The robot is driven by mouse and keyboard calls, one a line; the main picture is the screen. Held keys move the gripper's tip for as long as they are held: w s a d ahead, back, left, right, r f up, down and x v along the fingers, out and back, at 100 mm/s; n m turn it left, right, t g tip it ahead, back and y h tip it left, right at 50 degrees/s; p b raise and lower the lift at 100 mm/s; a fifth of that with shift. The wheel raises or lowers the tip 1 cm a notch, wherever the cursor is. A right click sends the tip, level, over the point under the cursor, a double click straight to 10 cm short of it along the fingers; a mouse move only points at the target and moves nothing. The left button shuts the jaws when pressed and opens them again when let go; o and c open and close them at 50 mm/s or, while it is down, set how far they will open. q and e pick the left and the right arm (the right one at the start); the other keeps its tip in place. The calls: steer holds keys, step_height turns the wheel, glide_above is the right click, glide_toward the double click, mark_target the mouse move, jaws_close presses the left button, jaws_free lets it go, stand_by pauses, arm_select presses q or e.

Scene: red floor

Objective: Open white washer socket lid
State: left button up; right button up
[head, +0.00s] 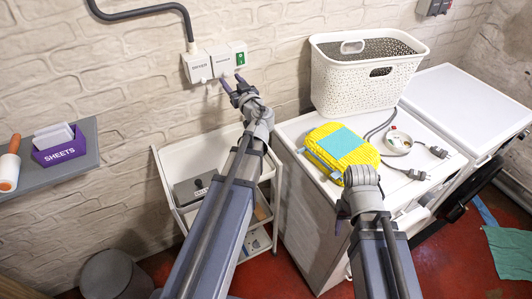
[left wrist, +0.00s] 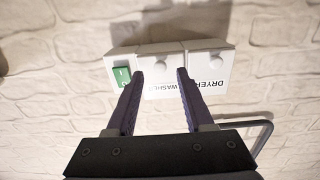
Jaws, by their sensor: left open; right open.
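The white washer socket lid (head: 221,60) is on the brick wall, between the dryer socket lid (head: 197,67) and the green switch (head: 240,59). It appears shut. The left wrist view shows the row upside down, with the washer lid (left wrist: 160,58) in the middle and a small round tab on it. My left gripper (head: 235,86) is open and empty. Its fingertips (left wrist: 160,76) appear on either side of the washer lid's lettered part; I cannot tell whether they touch it. My right gripper (head: 350,208) is over the white machine's front edge, its fingers mostly hidden.
A white basket (head: 365,84), a yellow packet (head: 330,135), a small dish (head: 398,142) and black plugs (head: 416,174) are on the white machine (head: 300,130). A white cart (head: 181,155) stands below the sockets. A grey shelf (head: 50,175) with a purple SHEETS box (head: 60,152) is at left.

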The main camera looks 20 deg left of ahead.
arm_select(q)
steer(key=s+d+f+m+g+h, duration=0.4)
steer(key=s+d+f, duration=0.7)
steer(key=d+f, duration=0.3)
steer(key=shift+d+f+m+g+h, duration=0.25)
steer(key=shift+d+g+h, duration=0.55)
steer(key=shift+d+g, duration=0.4)
steer(key=shift+s, duration=0.1)
steer(key=s+d+f+m+g+h, duration=0.2)
steer(key=s+d+f+m+h, duration=0.1)
steer(key=s+d, duration=0.4)
steer(key=s+d+f+m+g+h, duration=0.3)
steer(key=s+d+m, duration=0.3)
steer(key=d, duration=0.5)
steer(key=shift+s+d+f+g+h, duration=0.2)
steer(key=shift+s+f+g+h, duration=0.15)
steer(key=shift+s+f, duration=0.2)
steer(key=shift+w, duration=0.1)
